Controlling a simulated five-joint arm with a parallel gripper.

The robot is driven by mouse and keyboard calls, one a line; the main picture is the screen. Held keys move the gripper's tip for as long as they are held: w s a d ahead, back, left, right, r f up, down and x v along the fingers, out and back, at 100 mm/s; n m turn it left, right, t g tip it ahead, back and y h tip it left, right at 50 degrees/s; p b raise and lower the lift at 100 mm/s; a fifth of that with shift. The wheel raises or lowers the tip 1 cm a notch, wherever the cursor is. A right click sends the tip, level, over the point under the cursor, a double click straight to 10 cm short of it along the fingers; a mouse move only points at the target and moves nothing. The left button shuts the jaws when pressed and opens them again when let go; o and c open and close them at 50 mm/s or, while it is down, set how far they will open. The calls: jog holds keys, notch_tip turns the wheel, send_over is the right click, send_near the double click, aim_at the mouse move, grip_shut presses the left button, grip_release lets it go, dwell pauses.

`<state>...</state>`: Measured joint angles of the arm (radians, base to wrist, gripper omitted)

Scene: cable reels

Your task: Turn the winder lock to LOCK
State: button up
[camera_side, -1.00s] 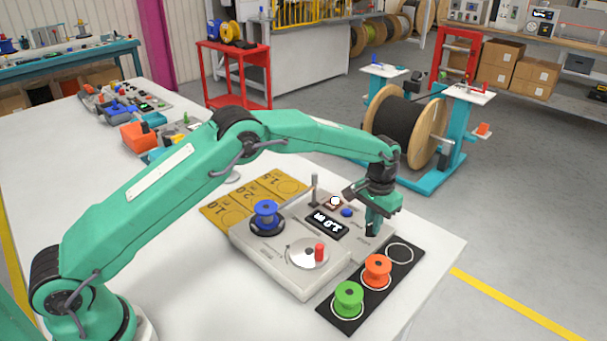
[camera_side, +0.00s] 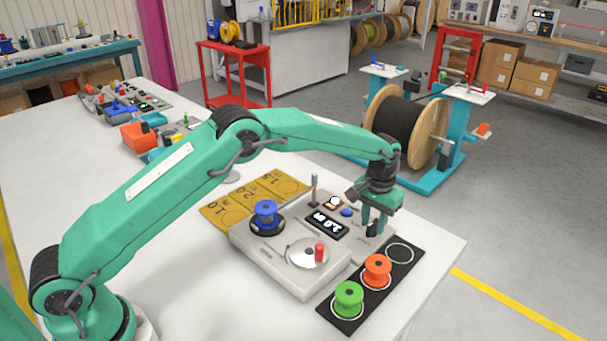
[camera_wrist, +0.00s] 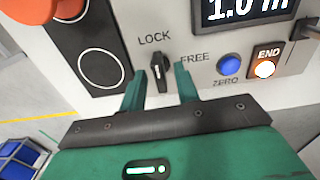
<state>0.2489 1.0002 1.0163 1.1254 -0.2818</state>
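The winder lock (camera_wrist: 158,72) is a small black knob with a pale mark on the winder's light front panel. Its bar stands nearly upright in the wrist view, its upper end towards the word LOCK, with FREE to the right. My gripper (camera_wrist: 160,76) is open, one teal finger on each side of the knob with a visible gap to each. In the side view my gripper (camera_side: 373,229) is low over the right end of the winder (camera_side: 275,265), and it hides most of the knob.
Beside the knob are a blue ZERO button (camera_wrist: 229,65), a lit END lamp (camera_wrist: 265,70) and the display (camera_side: 327,222). A black strip (camera_side: 339,320) holds a green spool (camera_side: 348,298) and an orange spool (camera_side: 377,270); its far ring is empty. A blue spool (camera_side: 266,214) sits on the winder.

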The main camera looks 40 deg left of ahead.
aim_at(373, 222)
notch_tip(373, 222, up, 7)
jog(key=shift+f, duration=0.2)
jog(key=shift+o, duration=0.2)
jog(key=shift+a, duration=0.1)
dwell(0.7)
